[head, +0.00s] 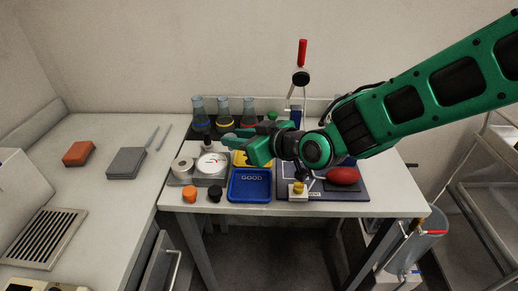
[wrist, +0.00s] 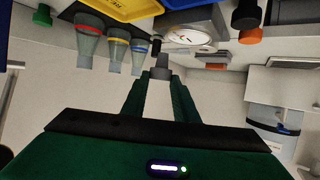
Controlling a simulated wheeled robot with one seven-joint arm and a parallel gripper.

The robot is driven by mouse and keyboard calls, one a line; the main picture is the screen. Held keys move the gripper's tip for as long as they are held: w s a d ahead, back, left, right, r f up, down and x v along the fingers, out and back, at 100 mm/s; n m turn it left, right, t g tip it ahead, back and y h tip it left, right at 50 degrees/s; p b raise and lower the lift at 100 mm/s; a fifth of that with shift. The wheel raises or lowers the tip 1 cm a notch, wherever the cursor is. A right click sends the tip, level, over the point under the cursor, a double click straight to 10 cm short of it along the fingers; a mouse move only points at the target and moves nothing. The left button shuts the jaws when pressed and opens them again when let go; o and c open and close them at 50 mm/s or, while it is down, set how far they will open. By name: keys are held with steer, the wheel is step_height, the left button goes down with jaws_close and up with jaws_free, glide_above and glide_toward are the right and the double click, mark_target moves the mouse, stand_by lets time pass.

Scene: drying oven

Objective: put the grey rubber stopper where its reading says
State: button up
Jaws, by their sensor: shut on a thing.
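My gripper (wrist: 161,76) is shut on the grey rubber stopper (wrist: 161,62), which sits between its fingertips in the wrist view. In the head view my gripper (head: 226,139) is above the bench, just behind and right of the white dial gauge (head: 212,164); the stopper is hard to pick out there. The gauge also shows in the wrist view (wrist: 190,39), with a red needle; its reading is too small to tell. A blue tray (head: 250,198) marked GOOD lies in front. A yellow tray (head: 240,159) behind it is partly hidden by my gripper; its lettering shows only in part.
Flasks with blue, yellow and red bands (head: 249,110) stand at the back. An orange stopper (head: 189,194) and a black stopper (head: 215,193) are at the front edge. A dark mat (head: 320,194) at right holds a red oval object (head: 342,176). The left counter has free room.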

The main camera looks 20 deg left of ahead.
steer(key=w+d+f, duration=0.1)
steer(key=w, duration=0.1)
steer(key=w+d+f, duration=0.1)
steer(key=w+f, duration=0.1)
steer(key=w, duration=0.1)
steer(key=w+d+f, duration=0.1)
steer(key=w+d, duration=0.1)
steer(key=shift+w+f, duration=0.2)
steer(key=shift+f, duration=2.15)
steer(key=o, duration=1.1)
steer(key=v, duration=1.2)
steer(key=shift+s, duration=0.15)
steer(key=shift+f, duration=0.1)
